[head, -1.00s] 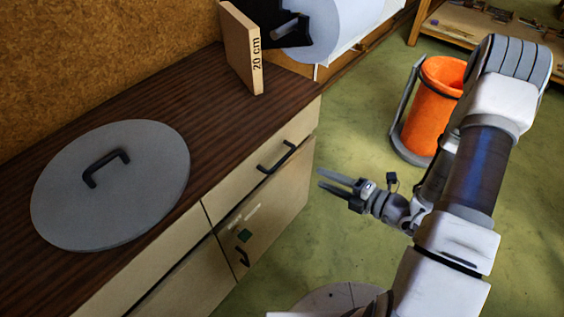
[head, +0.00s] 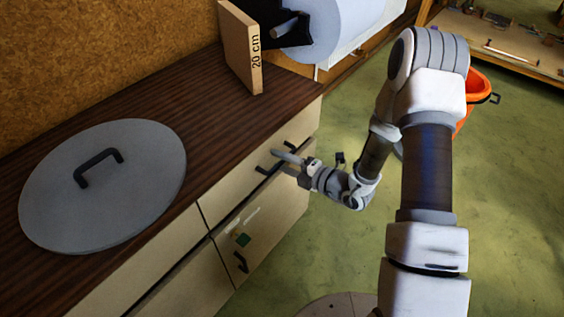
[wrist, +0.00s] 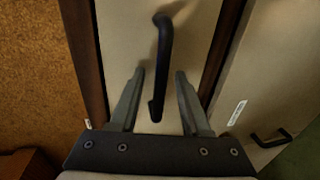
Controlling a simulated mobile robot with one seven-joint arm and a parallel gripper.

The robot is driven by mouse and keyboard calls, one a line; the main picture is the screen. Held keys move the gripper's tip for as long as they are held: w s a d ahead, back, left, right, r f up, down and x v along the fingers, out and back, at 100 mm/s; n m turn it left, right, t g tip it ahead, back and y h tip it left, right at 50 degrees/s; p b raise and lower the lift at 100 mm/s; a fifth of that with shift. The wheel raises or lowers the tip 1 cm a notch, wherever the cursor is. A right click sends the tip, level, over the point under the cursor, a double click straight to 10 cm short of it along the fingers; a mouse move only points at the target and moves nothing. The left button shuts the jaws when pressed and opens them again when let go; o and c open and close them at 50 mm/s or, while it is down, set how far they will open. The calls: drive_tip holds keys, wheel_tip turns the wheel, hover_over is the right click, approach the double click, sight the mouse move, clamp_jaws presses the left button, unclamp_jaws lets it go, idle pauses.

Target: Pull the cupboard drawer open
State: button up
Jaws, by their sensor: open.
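The cupboard drawer (head: 228,192) is a pale front under the dark wood top, and it looks shut. Its black bar handle (wrist: 162,65) stands out from the front in the wrist view; in the head view the handle (head: 264,170) is partly hidden by my gripper. My gripper (head: 280,160) is at the handle. In the wrist view my gripper (wrist: 159,75) is open, with one finger on each side of the handle's near end and gaps between. I cannot tell how deep the fingers reach.
A grey round lid (head: 140,200) and an upright board marked 20 cm (head: 242,50) are on the cupboard top. A door with a black handle (head: 241,262) is below the drawer. An orange bin (head: 477,90) stands behind my arm. Green floor at right is clear.

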clamp_jaws()
idle(1.4)
